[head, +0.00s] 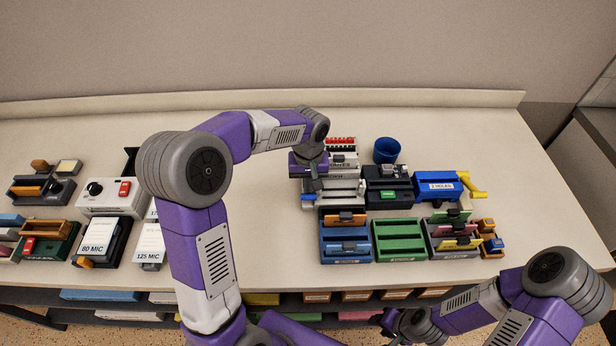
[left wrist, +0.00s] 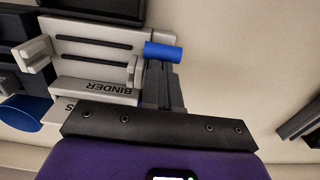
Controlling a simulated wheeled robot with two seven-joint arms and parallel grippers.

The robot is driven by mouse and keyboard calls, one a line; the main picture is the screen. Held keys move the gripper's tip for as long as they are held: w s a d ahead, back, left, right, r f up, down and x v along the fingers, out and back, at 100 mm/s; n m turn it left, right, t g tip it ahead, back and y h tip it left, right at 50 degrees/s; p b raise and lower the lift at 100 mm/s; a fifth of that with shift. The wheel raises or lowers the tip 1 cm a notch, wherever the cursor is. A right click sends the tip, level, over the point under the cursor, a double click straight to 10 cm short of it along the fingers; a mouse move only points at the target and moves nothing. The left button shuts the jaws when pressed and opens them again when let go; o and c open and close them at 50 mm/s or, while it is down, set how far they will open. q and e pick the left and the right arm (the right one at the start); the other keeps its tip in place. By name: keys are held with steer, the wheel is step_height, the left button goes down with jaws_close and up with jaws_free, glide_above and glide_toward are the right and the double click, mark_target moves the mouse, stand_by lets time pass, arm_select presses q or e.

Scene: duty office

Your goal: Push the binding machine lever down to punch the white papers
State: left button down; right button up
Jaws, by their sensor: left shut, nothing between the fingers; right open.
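The binding machine (head: 345,190) is light grey and stands in the middle group of devices on the desk. In the left wrist view the binding machine (left wrist: 95,68) shows upside down, with the word BINDER and two dark slots. Its lever has a blue cylindrical grip (left wrist: 163,52) at its right side there. My left gripper (head: 313,186) is shut and empty at the machine's left end. Its dark fingers (left wrist: 165,88) appear right beside the blue grip; I cannot tell whether they touch. I cannot make out the white papers clearly. My right gripper (head: 393,322) is open, low at the desk's front edge.
A black device (head: 387,190), a blue hole punch (head: 437,187) and a blue cup (head: 387,150) stand to the right. Blue (head: 346,245) and green (head: 398,240) trays stand in front. A laminator (head: 113,197) stands left. The desk back right is clear.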

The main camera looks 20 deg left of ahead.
arm_select(q)
steer(key=shift+f+b, duration=0.3)
steer(key=shift+f, duration=0.25)
steer(key=shift+r, duration=0.1)
step_height(320, 180, up, 11)
steer(key=p, duration=0.9)
